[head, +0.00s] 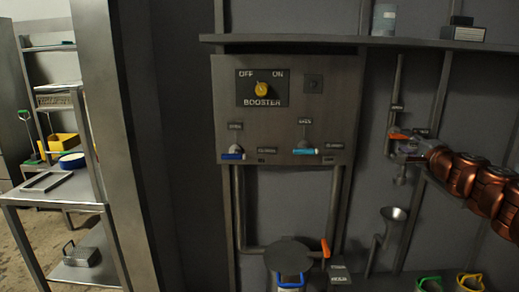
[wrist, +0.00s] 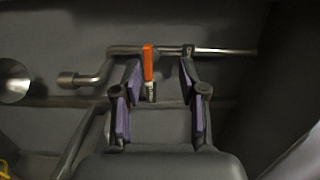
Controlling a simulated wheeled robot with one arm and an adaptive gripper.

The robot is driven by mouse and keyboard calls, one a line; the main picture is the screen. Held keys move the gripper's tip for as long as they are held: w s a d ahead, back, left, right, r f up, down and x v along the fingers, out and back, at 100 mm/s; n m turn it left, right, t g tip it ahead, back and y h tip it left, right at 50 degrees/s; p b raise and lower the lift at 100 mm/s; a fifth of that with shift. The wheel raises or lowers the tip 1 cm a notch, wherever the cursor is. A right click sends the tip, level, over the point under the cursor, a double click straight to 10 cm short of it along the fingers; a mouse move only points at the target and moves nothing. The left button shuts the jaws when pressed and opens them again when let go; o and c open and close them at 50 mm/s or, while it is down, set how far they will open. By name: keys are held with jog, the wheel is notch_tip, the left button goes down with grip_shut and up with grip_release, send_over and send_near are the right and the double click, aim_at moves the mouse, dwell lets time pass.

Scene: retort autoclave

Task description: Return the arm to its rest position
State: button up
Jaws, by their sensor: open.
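My copper-coloured arm (head: 478,180) reaches in from the right edge of the head view. My gripper (head: 402,145) is at the thin vertical pipe on the right, by an orange valve handle (head: 400,136). In the wrist view my gripper (wrist: 160,85) is open, with purple pads on its fingers. The orange handle (wrist: 148,62) lies between the fingertips, nearer the left one. The jaws are not closed on it; whether a finger touches it I cannot tell.
A booster panel (head: 285,130) with a yellow knob and two blue-handled valves is left of my gripper. A shelf (head: 350,41) runs above. A funnel (head: 393,214) is below, and also shows in the wrist view (wrist: 14,82). A metal rack (head: 60,195) stands far left.

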jog(key=s+a+n+g+y, duration=0.35)
jog(key=a+n, duration=0.25)
jog(key=a, duration=0.9)
jog(key=s+a+n+g+y, duration=0.3)
jog(key=s+a+n+y, duration=0.25)
jog(key=a, duration=0.95)
jog(key=s+a+f+n+g+h, duration=0.1)
jog(key=s+a+f+n+g, duration=0.2)
jog(key=s+f, duration=0.35)
jog(key=s+a+f+n+g+h, duration=0.2)
jog(key=s+a+f+g, duration=0.1)
jog(key=s+a+f, duration=0.35)
jog(key=s+d+f+g+h, duration=0.25)
jog(key=s+d+f, duration=0.2)
jog(key=s, duration=0.35)
jog(key=s+d+f+g+h, duration=0.2)
jog(key=s+d+f+g, duration=0.1)
jog(key=s+f, duration=0.4)
jog(key=s+d+f+g+h, duration=0.2)
jog(key=s+d+f, duration=0.2)
jog(key=s, duration=0.5)
notch_tip(320, 180, up, 24)
jog(key=s+p, duration=0.2)
jog(key=p, duration=2)
jog(key=shift+s+p, duration=0.25)
jog(key=shift+p, duration=0.15)
jog(key=shift+n, duration=0.25)
